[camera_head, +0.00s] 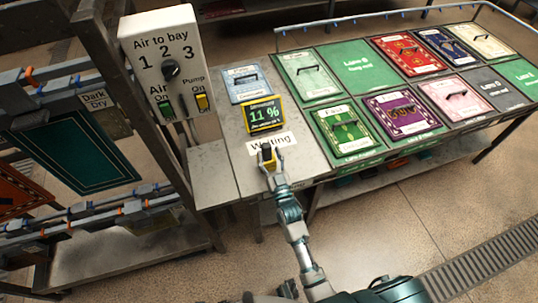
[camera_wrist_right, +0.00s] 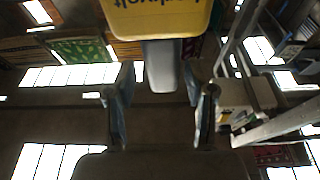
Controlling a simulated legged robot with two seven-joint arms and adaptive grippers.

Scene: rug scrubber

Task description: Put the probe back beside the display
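The probe, a yellow block with dark lettering and a grey stem, shows close up at the top of the right wrist view (camera_wrist_right: 162,18). The display (camera_head: 264,115), yellow-framed and reading 11 %, stands just beyond the gripper. I cannot tell whether the probe touches the bench. My left gripper is not in view.
A control box (camera_head: 165,60) with a dial and switches stands left of the display. A blue-grey sample (camera_head: 246,82) lies behind it. The bench (camera_head: 300,155) carries several coloured rug samples to the right. A rack (camera_head: 75,150) with hanging rugs is at left.

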